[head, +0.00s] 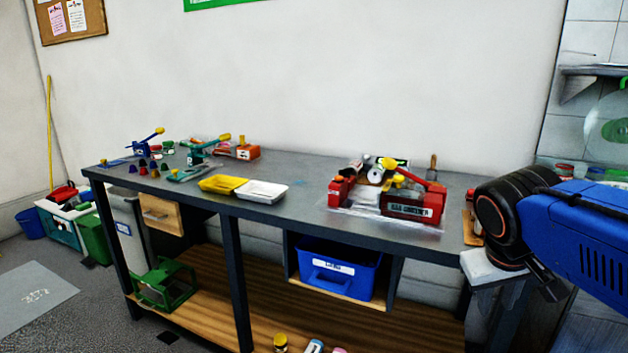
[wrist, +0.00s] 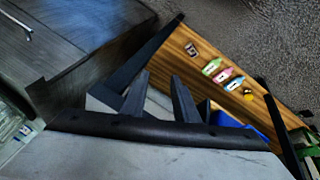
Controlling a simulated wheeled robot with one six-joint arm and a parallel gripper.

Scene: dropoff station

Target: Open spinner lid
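No spinner lid can be made out for certain in either view. A round, clear object with a green centre (head: 612,125) shows at the far right edge of the head view, cut off by the frame; I cannot tell whether it is the spinner. My gripper (wrist: 159,76) shows in the wrist view with its two dark fingers apart and nothing seen between them. It points down past the workbench toward the lower wooden shelf (wrist: 215,55). In the head view my blue and black arm reaches in from the right, by the bench's right end.
The workbench (head: 300,215) holds a red machine (head: 412,207), a yellow tray (head: 222,184), a white tray (head: 262,191) and small tools. A blue bin (head: 338,270) sits underneath. Small bottles (wrist: 228,73) lie on the lower shelf. A grey wall shelf (head: 595,71) is at right.

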